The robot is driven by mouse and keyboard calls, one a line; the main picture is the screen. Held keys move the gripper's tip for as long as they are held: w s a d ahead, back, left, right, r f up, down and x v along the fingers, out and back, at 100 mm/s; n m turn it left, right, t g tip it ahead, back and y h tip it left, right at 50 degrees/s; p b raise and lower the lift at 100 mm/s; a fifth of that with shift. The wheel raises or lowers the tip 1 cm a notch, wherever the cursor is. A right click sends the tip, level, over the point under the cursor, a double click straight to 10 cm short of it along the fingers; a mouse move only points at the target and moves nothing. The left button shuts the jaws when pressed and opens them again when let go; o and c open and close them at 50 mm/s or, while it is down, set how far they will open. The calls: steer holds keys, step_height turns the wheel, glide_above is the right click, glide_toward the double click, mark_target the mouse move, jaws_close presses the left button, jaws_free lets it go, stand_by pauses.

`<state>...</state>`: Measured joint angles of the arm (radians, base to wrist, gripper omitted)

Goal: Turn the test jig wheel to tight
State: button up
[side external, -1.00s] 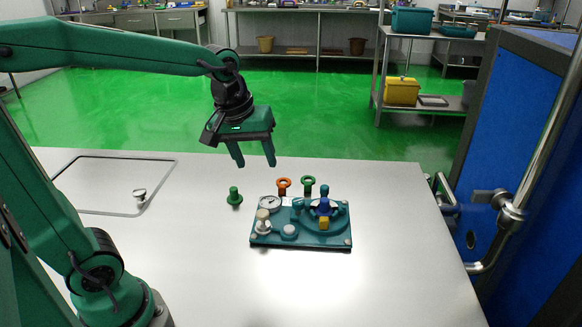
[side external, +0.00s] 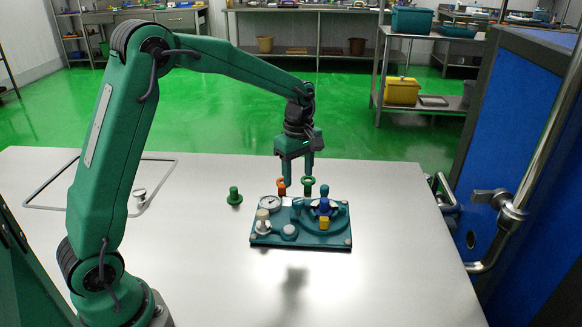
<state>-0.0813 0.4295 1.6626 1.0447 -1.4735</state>
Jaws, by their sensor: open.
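The test jig (side external: 270,240) is a teal plate on the steel table, with a round gauge (side external: 270,203) at its back left. Its wheel (side external: 341,222) is a teal ring at the right of the plate, with a blue upright part (side external: 323,207) at its middle and a yellow block (side external: 324,223) at its front. My gripper (side external: 298,182) is open and empty, fingers down, above the back of the jig and left of the wheel. In this view the fingertips overlap the area near the orange and green rings. I cannot read any tight marking.
An orange ring piece (side external: 281,186) and a green ring piece (side external: 308,186) stand at the jig's back edge. A green knob (side external: 235,196) stands to its left. A small metal knob (side external: 139,195) sits by a framed panel at far left. The table front is clear.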

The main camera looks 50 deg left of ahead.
mark_target(298, 201)
steer(key=shift+w+f, duration=0.1)
steer(key=shift+f, duration=0.1)
steer(key=shift+f, duration=0.1)
steer(key=shift+f, duration=3.8)
steer(key=c, duration=1)
